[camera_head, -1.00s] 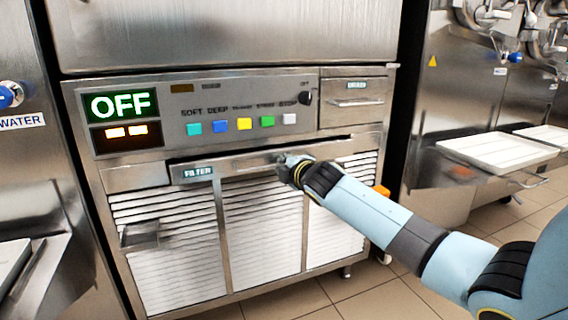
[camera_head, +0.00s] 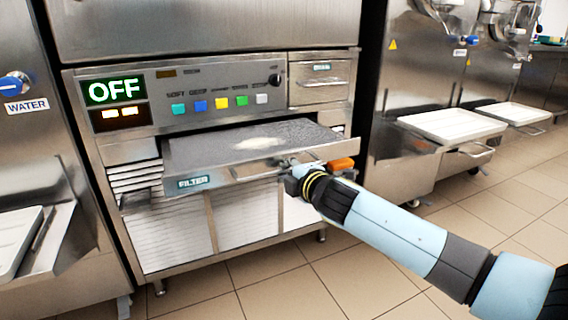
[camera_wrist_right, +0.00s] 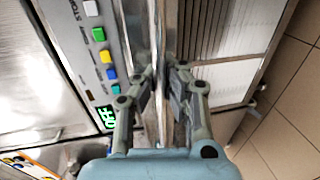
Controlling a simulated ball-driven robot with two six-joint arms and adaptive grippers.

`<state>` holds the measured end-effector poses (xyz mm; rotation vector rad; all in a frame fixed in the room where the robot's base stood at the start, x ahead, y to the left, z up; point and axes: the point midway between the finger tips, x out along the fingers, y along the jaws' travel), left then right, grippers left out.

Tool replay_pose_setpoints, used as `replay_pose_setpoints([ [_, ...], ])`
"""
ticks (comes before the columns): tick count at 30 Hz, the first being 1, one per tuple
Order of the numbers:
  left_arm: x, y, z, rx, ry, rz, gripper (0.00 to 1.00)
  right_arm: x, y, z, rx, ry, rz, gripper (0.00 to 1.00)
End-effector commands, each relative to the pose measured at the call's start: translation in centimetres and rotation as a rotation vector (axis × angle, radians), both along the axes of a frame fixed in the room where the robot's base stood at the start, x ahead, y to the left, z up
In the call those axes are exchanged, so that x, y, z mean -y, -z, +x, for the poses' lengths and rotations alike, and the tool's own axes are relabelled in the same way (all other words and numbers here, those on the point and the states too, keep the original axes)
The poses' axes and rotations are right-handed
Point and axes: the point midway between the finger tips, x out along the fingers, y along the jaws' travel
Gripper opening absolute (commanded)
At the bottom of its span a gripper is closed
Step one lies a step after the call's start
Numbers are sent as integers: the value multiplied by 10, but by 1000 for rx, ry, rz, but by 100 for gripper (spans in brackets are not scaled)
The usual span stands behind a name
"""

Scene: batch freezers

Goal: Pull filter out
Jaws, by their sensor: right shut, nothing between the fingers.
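The filter (camera_head: 250,146) is a flat grey tray with a pale patch on top and a green FILTER label on its front. In the head view it sticks out of the slot under the button panel of the batch freezer. My right gripper (camera_head: 292,172) is at the right part of the filter's front edge, at its handle. My left gripper is not in view.
The button panel (camera_head: 215,100) with a green OFF display is above the filter. A louvred front (camera_head: 245,215) lies below. White trays (camera_head: 452,123) stand on the machines at right. An orange part (camera_head: 341,164) is beside my wrist. The tiled floor in front is clear.

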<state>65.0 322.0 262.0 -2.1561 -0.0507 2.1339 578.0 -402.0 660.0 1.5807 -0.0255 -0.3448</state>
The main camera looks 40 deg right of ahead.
Motion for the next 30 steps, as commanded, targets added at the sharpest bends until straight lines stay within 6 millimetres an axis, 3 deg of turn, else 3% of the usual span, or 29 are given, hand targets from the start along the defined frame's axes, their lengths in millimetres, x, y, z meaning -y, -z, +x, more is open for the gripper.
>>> replay_pose_setpoints([
  [11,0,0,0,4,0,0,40,-1,-3,-1,5,-2,-1,0],
  [20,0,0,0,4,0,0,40,-1,-2,-1,3,-1,-1,34],
  [30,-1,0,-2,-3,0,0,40,-2,-2,-8,1,-1,-1,34],
])
